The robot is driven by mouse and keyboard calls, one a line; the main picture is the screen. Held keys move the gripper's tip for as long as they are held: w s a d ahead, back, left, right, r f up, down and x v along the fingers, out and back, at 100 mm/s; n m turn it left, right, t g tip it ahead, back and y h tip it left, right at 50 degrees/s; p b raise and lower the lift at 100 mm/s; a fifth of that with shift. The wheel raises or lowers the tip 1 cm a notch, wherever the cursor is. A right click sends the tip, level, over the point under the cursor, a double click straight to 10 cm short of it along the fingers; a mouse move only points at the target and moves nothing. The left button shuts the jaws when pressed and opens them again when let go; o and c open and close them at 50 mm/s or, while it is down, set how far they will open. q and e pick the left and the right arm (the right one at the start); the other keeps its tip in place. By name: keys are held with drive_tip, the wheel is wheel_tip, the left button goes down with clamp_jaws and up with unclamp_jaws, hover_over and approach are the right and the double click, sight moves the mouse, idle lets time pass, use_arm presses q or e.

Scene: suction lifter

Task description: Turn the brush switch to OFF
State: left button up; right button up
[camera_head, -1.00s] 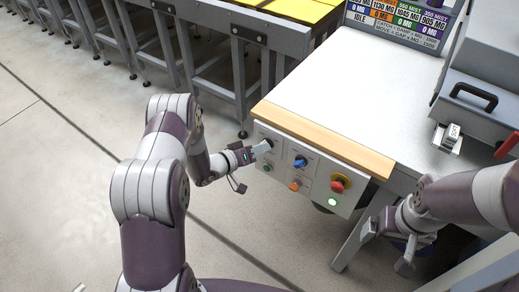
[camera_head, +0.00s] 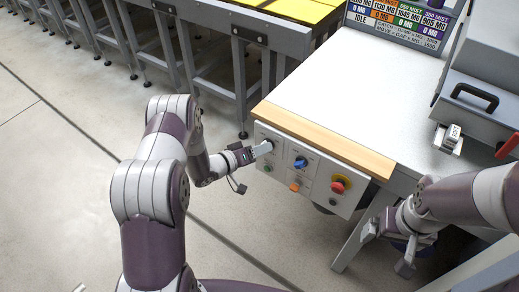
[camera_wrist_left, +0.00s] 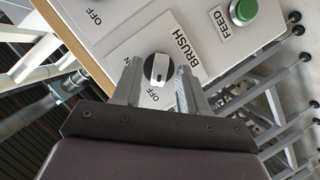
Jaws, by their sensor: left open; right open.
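In the head view the fingers largely hide the knob. My right gripper (camera_head: 388,250) is open and empty, beside the table leg at the right.
The panel also bears a blue knob (camera_head: 300,162), an orange knob (camera_head: 294,187), a red emergency button (camera_head: 338,186), a dark lamp (camera_head: 332,202) and the green FEED button (camera_wrist_left: 243,11). A wooden edge (camera_head: 320,137) runs above it. Open floor lies left.

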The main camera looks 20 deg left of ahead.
use_arm(q)
drive_tip(key=v, duration=1.2)
drive_tip(key=shift+s+a+r+b, duration=0.15)
drive_tip(key=shift+s+a+b, duration=0.1)
drive_tip(key=shift+b, duration=0.2)
